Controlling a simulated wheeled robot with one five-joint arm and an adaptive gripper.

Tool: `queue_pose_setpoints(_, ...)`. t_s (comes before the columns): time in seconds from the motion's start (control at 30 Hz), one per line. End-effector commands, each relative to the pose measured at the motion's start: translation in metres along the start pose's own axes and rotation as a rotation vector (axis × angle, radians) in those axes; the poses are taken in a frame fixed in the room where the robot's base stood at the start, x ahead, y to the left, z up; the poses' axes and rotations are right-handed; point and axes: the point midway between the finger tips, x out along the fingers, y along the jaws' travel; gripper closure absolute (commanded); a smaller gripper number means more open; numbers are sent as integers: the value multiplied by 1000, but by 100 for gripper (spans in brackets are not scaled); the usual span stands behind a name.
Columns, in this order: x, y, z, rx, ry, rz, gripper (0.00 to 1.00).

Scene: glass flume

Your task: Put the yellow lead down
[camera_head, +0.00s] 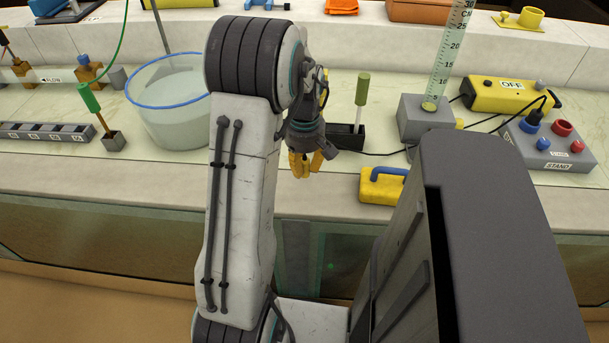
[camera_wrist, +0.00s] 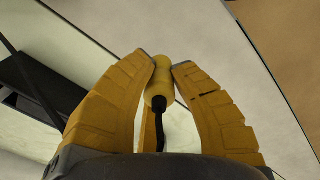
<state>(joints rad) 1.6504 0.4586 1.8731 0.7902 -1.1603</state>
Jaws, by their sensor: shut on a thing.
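The yellow lead (camera_wrist: 159,88) shows in the wrist view as a yellow cylindrical plug with a black cable running back towards my palm. My gripper (camera_wrist: 167,66) has its two yellow fingers closed around the plug. In the head view my gripper (camera_head: 306,166) hangs over the front edge of the bench, left of the yellow block with a blue handle. The plug is hard to tell apart from the yellow fingers there. A black cable leads right from near my gripper across the bench. The plug's far end appears free over a pale surface in the wrist view.
The grey stand box (camera_head: 549,141) with red and blue sockets is at the right. The yellow block (camera_head: 382,186) lies on the front ledge. A dark tray (camera_head: 347,137) and a clear basin (camera_head: 172,112) are behind. The bench front drops to the floor.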

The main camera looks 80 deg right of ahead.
Motion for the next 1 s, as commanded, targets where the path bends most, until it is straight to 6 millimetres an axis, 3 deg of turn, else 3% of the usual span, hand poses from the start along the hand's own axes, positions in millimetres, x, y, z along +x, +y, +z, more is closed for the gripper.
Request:
queue_pose_setpoints(0.4, 38, -1, 0, 0, -1, -2, 100)
queue_pose_setpoints(0.9, 45, -1, 0, 0, 0, 0, 100)
queue_pose_setpoints(0.93, 43, -1, 0, 0, 0, 0, 75)
queue_pose_setpoints(1.0, 43, -1, 0, 0, 0, 0, 69)
